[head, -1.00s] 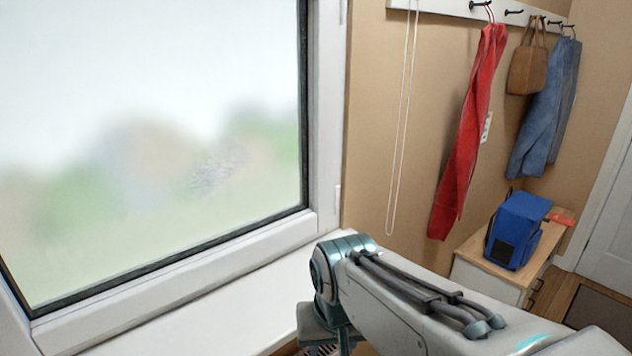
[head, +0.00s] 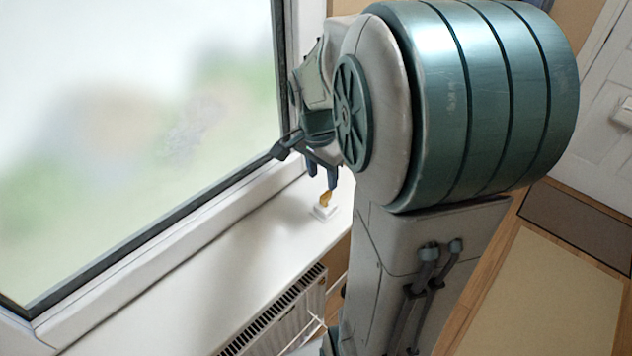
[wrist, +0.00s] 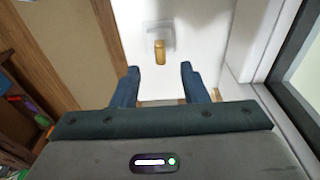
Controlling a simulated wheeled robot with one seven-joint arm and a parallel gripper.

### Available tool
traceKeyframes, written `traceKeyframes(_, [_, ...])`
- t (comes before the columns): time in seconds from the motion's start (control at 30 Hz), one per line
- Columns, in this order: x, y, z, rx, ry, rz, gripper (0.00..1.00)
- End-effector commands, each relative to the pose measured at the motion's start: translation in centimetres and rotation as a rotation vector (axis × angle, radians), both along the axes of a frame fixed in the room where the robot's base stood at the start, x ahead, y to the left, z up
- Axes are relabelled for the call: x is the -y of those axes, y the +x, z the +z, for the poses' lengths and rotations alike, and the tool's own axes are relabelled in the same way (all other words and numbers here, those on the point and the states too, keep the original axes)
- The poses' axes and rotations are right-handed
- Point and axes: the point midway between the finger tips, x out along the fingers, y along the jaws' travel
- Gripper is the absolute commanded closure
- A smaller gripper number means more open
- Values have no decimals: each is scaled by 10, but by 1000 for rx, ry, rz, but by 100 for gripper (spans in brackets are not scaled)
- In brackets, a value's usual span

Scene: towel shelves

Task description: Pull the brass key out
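The brass key (head: 326,198) stands upright in a small white block (head: 323,212) on the white window sill. In the wrist view the key (wrist: 160,52) shows its yellow head in front of the white block (wrist: 158,30). My gripper (head: 322,186) is just above the key in the head view. In the wrist view my gripper (wrist: 158,72) is open, its two dark blue fingers apart, with the key centred just beyond the fingertips. Nothing is between the fingers. How far the key sits in the block cannot be told.
The window frame (head: 190,232) rises along the sill's left side. A radiator (head: 280,312) is below the sill's front edge. The sill (head: 225,262) around the block is clear. My arm hides much of the right side of the head view.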

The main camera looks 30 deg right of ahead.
Motion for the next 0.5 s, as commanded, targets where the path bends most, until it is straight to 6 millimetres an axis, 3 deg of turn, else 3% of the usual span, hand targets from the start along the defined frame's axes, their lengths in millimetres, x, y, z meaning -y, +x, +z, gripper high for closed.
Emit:
traceKeyframes(0.2, [11, 5, -44, -10, 7, 0, 60])
traceKeyframes(0.5, [22, 13, -78, -9, 14, 1, 60])
